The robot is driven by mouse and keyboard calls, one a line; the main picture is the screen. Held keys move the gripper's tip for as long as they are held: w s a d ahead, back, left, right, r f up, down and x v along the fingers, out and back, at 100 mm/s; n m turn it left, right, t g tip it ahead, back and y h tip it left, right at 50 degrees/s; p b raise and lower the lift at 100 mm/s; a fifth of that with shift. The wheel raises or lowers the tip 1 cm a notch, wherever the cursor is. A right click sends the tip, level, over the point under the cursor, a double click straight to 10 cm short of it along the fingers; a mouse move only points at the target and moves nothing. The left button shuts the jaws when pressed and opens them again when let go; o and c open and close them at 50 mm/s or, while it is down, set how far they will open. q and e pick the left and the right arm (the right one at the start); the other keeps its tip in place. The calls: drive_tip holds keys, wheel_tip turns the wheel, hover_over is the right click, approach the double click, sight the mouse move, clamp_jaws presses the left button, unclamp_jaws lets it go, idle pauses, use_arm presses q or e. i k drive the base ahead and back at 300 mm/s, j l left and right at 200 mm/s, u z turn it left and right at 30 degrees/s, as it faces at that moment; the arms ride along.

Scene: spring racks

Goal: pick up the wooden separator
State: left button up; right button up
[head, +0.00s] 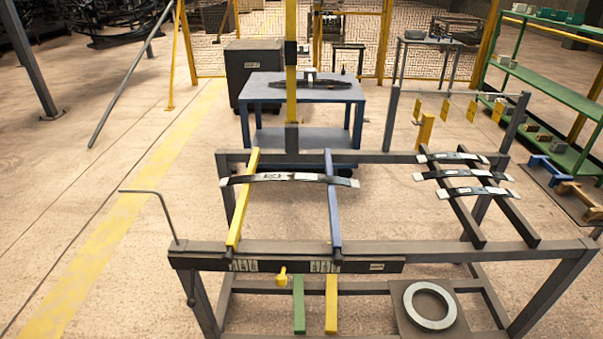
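I cannot clearly pick out a wooden separator. The closest match in colour is a small brown, wood-coloured piece (578,193) low at the right edge, beside a blue piece (549,169). It is too small to tell what it is. A dark leaf spring (258,178) lies across a yellow bar (241,205) and a blue bar (334,212) on the grey rack (480,252). Several more leaf springs (463,174) lie across two dark bars on the rack's right side. Neither of my grippers shows in the head view.
A blue table (262,88) with a dark part on top stands behind the rack. Green shelves (547,82) are at the right. A bent grey rod (166,205) sticks up at the rack's left front corner. A pale ring (430,305) lies low inside the rack.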

sight(594, 212)
drive_tip(key=i+l+z, duration=0.15)
drive_tip(key=l, duration=0.4)
drive_tip(key=i+l+z, duration=0.1)
drive_tip(key=i+l, duration=0.25)
drive_tip(key=l, duration=0.2)
drive_tip(key=i+l+z, duration=0.15)
drive_tip(key=i+l, duration=0.15)
drive_tip(key=l, duration=0.2)
drive_tip(key=i+l+z, duration=0.1)
drive_tip(key=i+l, duration=0.25)
drive_tip(key=l, duration=0.1)
